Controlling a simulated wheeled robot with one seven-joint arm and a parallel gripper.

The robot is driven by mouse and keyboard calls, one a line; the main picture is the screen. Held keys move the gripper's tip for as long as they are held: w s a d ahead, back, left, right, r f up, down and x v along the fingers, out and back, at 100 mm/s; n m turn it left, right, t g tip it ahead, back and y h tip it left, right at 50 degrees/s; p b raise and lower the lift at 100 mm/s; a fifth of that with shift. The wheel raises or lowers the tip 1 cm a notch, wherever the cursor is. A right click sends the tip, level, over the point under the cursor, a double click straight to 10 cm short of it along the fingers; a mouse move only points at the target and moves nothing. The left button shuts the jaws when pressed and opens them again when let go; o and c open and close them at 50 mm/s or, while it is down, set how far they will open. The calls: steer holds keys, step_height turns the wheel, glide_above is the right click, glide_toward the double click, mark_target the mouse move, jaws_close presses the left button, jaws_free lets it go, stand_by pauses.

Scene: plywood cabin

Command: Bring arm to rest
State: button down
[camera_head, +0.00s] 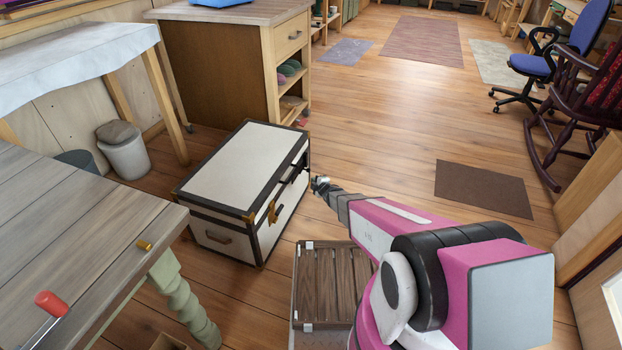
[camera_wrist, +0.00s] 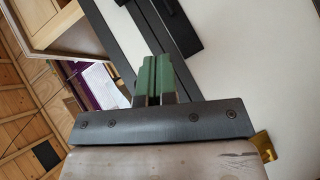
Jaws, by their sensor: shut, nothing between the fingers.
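My pink and black arm (camera_head: 400,225) reaches out from the lower right in the head view. Its gripper (camera_head: 319,183) is small there and lies beside the right side of a white trunk with black edging (camera_head: 240,165). In the wrist view my gripper (camera_wrist: 153,75) shows its green fingers shut together, with nothing between them. The trunk's white face and black trim (camera_wrist: 240,60) fill the right of that view, behind the fingers. The trunk lid is closed. I cannot tell whether the fingers touch the trunk.
A slatted wooden crate (camera_head: 335,280) stands on the floor below my arm. A grey plank table (camera_head: 70,230) with a red-handled tool (camera_head: 51,303) is at the left. A drawer cabinet (camera_head: 235,60) stands behind the trunk. Open floor (camera_head: 385,130) lies beyond my arm; chairs stand far right.

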steer(key=shift+s+d+r, duration=0.15)
steer(key=shift+s+d, duration=0.05)
steer(key=shift+s, duration=0.2)
steer(key=s+d+r+m+g+h, duration=0.2)
steer(key=s+d+r+m+h, duration=0.2)
steer(key=d+r+m, duration=0.25)
steer(key=s+d+r+m+g+h, duration=0.3)
steer(key=s+d+r+m+h, duration=0.15)
steer(key=d+r, duration=0.3)
steer(key=s+d+r+m+g, duration=0.1)
steer(key=s+r+m+g, duration=0.1)
steer(key=s, duration=0.4)
steer(key=s+d+r+m+g+y, duration=0.1)
steer(key=s+r+m+g, duration=0.2)
steer(key=s+r, duration=0.3)
steer(key=s+d+r+m+g, duration=0.2)
steer(key=s+r+m+g, duration=0.1)
steer(key=s, duration=0.5)
steer(key=shift+r+m+y, duration=0.35)
steer(key=shift+r+m, duration=0.05)
steer(key=shift+m, duration=0.2)
